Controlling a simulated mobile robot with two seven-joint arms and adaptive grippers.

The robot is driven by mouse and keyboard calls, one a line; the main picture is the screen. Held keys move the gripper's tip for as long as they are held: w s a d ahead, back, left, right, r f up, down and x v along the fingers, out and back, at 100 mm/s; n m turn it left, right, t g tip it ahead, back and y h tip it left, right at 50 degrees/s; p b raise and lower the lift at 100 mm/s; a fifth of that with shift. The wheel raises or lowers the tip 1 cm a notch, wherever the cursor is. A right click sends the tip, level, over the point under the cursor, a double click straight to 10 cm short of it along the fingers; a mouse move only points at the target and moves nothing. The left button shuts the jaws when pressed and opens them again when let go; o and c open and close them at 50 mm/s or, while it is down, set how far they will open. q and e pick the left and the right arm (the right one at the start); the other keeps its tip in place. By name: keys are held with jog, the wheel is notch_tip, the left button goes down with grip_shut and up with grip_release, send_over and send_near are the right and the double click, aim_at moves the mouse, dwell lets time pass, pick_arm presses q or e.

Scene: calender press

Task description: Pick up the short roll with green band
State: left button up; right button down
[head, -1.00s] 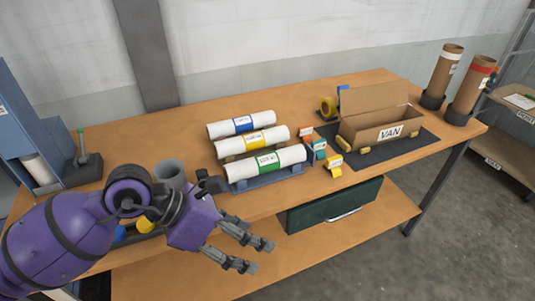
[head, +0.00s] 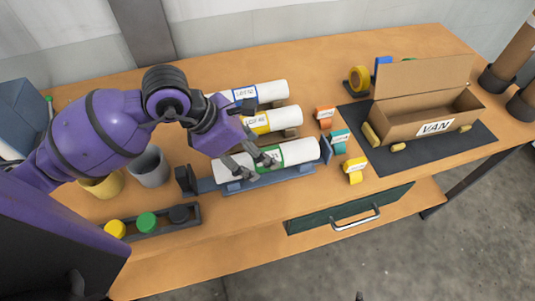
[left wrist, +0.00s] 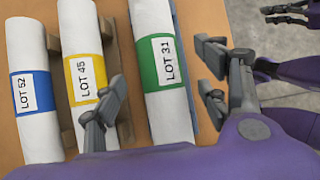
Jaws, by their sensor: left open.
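The white roll with the green band (head: 298,153), labelled LOT 31, lies in a blue-grey cradle at the front of the row of rolls. It also shows in the left wrist view (left wrist: 163,70). My left gripper (head: 256,163) is open and empty, at the roll's left and middle part. In the left wrist view its fingers (left wrist: 158,88) stand on either side of the roll, with the roll between them in the picture. Whether they touch it I cannot tell. My right gripper (left wrist: 286,14) shows at the top right of the left wrist view, away from the rolls.
A yellow-banded roll (head: 287,119) and a blue-banded roll (head: 264,93) lie behind, close by. Small labelled blocks (head: 341,138) and the VAN box (head: 430,105) stand right. A grey cup (head: 150,166) and a tray of coloured caps (head: 172,220) are left.

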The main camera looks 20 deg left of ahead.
pick_arm(q)
jog(key=x, duration=0.4)
jog(key=shift+w+d+f, duration=0.2)
jog(key=shift+f, duration=0.1)
jog(key=shift+d+f, duration=0.1)
jog(key=shift+f, duration=0.1)
jog(key=c, duration=1.4)
jog(key=shift+c, duration=0.2)
pick_arm(e)
jog(key=shift+w+a+r, duration=0.2)
jog(key=shift+w+r, duration=0.3)
jog(key=shift+w, duration=0.05)
pick_arm(q)
jog(key=shift+w+r+p, duration=0.1)
jog(key=shift+p, duration=0.2)
